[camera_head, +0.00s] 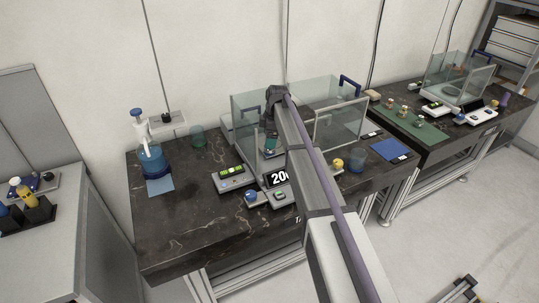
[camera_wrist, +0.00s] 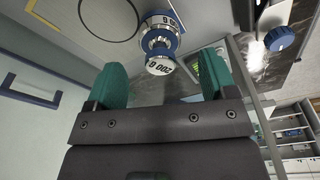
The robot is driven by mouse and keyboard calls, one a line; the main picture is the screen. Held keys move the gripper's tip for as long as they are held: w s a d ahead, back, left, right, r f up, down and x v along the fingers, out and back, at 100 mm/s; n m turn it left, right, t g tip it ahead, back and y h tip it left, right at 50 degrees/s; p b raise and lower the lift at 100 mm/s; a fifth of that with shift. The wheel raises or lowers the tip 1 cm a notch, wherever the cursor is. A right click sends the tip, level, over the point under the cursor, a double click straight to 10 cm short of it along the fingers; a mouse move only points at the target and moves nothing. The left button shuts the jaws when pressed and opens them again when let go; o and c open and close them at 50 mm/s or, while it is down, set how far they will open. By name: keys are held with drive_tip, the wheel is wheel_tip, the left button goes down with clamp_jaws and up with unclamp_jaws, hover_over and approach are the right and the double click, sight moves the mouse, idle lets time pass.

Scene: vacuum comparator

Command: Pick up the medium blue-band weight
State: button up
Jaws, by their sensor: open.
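A metal weight with a blue band (camera_wrist: 160,42), its label reading 200 g, shows in the wrist view just beyond my fingertips, roughly midway between them. In the head view my gripper (camera_head: 270,143) is low inside the glass chamber (camera_head: 246,108) of the near balance. My arm and the glass hide the weight in the head view. The balance display (camera_head: 279,177) shows the digits 200, partly hidden by my arm.
The chamber's glass walls stand close around my gripper. A blue knob (camera_head: 251,195) and a green-lit box (camera_head: 232,178) sit in front. A blue bottle (camera_head: 152,160) stands left. The dark tabletop's (camera_head: 190,225) front left is clear.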

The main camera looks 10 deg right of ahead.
drive_tip(key=f+b, duration=0.5)
drive_tip(key=shift+a+f, duration=0.15)
drive_tip(key=shift+a, duration=0.05)
drive_tip(key=shift+r, duration=0.25)
drive_tip(key=c, duration=1.1)
